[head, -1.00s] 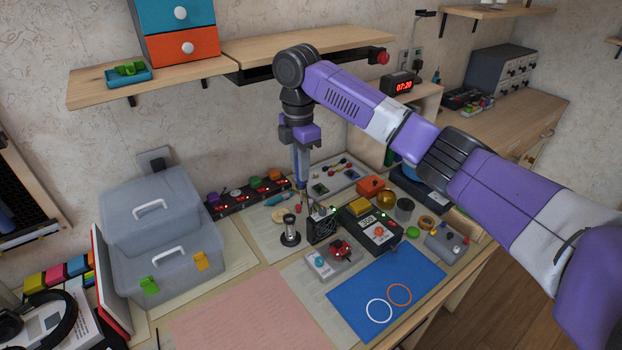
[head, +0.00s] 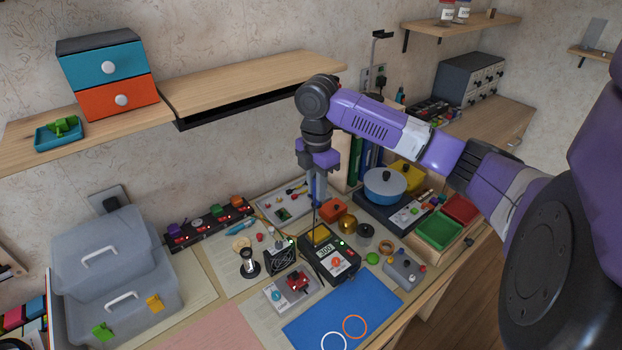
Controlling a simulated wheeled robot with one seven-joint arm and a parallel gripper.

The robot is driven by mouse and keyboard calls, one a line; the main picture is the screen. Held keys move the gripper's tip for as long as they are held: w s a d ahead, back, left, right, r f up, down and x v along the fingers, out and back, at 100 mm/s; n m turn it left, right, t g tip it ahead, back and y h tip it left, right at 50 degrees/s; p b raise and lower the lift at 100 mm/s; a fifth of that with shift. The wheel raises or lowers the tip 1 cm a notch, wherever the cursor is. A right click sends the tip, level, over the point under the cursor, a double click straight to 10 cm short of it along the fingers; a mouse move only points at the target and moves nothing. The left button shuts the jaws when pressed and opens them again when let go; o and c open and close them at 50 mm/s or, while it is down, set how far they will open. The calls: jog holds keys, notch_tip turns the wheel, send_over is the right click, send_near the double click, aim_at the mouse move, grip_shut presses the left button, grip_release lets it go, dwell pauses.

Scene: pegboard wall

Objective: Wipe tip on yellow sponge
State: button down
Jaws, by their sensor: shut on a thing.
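The yellow sponge (head: 320,234) lies at the back of the black soldering station (head: 341,265), which has a lit display. My gripper (head: 317,190) points down above the sponge, shut on a thin dark tool, apparently the soldering iron (head: 314,214). The tool hangs roughly upright with its lower end at or just above the sponge. I cannot tell whether the tip touches it. The gripper fingers partly hide the tool's upper part.
A small fan (head: 281,258) and a round black stand (head: 248,262) are left of the station. An orange box (head: 333,210) and a brass pot (head: 348,224) stand close behind and right. A blue mat (head: 338,312) lies in front. A wooden shelf (head: 255,85) is above left.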

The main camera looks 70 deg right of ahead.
aim_at(315, 203)
jog(key=shift+w+f, duration=0.1)
jog(key=shift+w, duration=0.05)
jog(key=shift+a+f+b, duration=0.15)
jog(key=shift+f+b, duration=0.2)
jog(key=shift+b, duration=0.05)
jog(key=shift+f+b, duration=1.55)
jog(key=shift+f, duration=0.4)
jog(key=shift+p, duration=0.35)
jog(key=shift+f, duration=0.55)
dwell(1.4)
jog(key=shift+d, duration=0.25)
